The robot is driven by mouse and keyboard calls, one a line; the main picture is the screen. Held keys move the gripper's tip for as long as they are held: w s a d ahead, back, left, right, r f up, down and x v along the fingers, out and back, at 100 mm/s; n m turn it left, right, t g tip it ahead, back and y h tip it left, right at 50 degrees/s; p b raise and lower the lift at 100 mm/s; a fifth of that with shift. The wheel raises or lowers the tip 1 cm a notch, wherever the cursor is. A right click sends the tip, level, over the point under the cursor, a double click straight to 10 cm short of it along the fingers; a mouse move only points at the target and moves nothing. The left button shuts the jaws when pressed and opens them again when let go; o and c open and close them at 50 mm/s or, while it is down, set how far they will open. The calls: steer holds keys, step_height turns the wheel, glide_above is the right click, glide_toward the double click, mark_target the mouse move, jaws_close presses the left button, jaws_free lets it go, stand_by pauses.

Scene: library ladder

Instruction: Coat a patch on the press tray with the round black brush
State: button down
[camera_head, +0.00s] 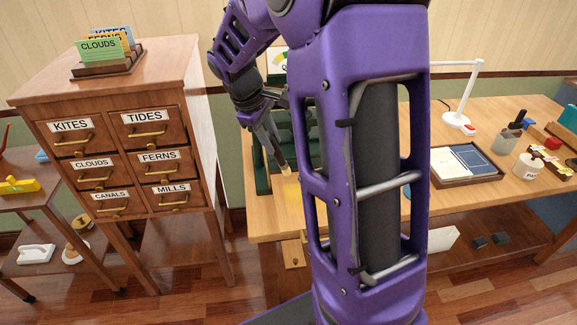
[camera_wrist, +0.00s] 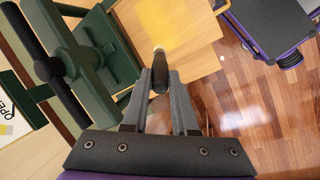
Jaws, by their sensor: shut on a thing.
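My gripper (camera_wrist: 160,85) is shut on the round black brush (camera_wrist: 159,72), whose pale tip points away from the wrist. In the head view, my gripper (camera_head: 272,143) holds the brush (camera_head: 285,169) pointing down at the table's left end. The press tray (camera_wrist: 200,48) is a light wooden board under the brush tip in the wrist view. A yellow patch (camera_wrist: 178,22) lies on it, just beyond the tip. I cannot tell whether the tip touches the tray. The green press (camera_wrist: 85,62) with its black handle stands left of the brush. My arm hides much of the press in the head view.
The table (camera_head: 520,120) holds a tray with a book (camera_head: 462,163), a white lamp (camera_head: 466,105) and a white cup (camera_head: 528,167) at right. A drawer cabinet (camera_head: 125,140) stands at left, with a gap before the table. Wooden floor (camera_wrist: 245,110) shows beyond the tray.

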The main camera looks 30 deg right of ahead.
steer(key=s+a+r+p, duration=0.1)
steer(key=s+a+r, duration=0.1)
steer(key=s+r, duration=0.2)
steer(key=f, duration=0.1)
steer(key=f+b, duration=0.1)
steer(key=f, duration=0.2)
steer(key=shift+s+d+f, duration=0.25)
steer(key=shift+s+f, duration=0.15)
stand_by(0.3)
